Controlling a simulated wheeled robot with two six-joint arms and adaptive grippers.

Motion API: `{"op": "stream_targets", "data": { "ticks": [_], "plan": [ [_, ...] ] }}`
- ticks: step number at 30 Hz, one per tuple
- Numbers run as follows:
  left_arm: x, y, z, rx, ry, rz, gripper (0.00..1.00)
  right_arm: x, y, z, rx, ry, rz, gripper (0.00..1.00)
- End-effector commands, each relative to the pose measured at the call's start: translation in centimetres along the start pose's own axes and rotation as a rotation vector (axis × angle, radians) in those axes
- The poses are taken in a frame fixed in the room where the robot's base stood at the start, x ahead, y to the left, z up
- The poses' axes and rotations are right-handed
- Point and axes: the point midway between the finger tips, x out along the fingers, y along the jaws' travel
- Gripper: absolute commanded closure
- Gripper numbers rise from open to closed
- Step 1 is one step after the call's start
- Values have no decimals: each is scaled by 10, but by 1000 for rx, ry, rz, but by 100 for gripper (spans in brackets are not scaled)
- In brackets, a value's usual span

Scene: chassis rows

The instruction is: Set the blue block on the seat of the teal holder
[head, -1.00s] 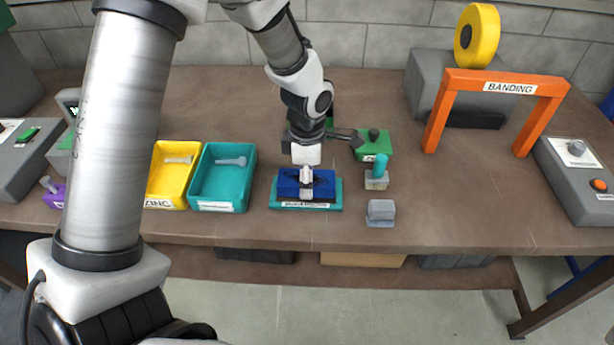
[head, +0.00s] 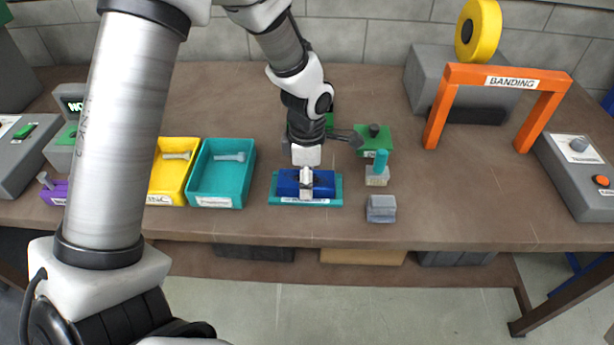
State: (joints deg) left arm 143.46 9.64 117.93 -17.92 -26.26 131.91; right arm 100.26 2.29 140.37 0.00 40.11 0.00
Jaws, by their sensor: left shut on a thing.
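The blue block (head: 322,184) is at the teal holder (head: 338,196), in the middle of the bench near its front edge. My left gripper (head: 306,184) comes down from above and is shut on the blue block, with a pale finger across the block's front. The holder's teal rim shows at both sides of the block and its white label shows in front. The seat is hidden under the block, so I cannot tell whether the block touches it. My right gripper is not in view.
A teal bin (head: 222,188) and a yellow bin (head: 168,190) stand to the left. A grey block with a teal peg (head: 379,167), a grey piece (head: 381,208) and a green block (head: 374,141) are close on the right. An orange arch (head: 438,118) stands further right.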

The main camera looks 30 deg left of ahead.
Motion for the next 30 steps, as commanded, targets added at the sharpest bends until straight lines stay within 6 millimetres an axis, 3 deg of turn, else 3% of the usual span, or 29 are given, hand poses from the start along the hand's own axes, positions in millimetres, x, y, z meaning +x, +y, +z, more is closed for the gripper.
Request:
{"op": "stream_targets", "data": {
  "ticks": [16,17,18,19,30],
  "plan": [
    [11,-2,-1,-1,3,-6,100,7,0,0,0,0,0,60],
    [12,-2,-1,-1,3,-6,36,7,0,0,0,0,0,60],
    [12,-2,-1,0,3,-7,22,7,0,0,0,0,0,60],
    [12,-2,-1,0,3,-7,14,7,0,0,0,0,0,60],
    [9,0,0,0,1,-2,14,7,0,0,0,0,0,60]
  ]
}}
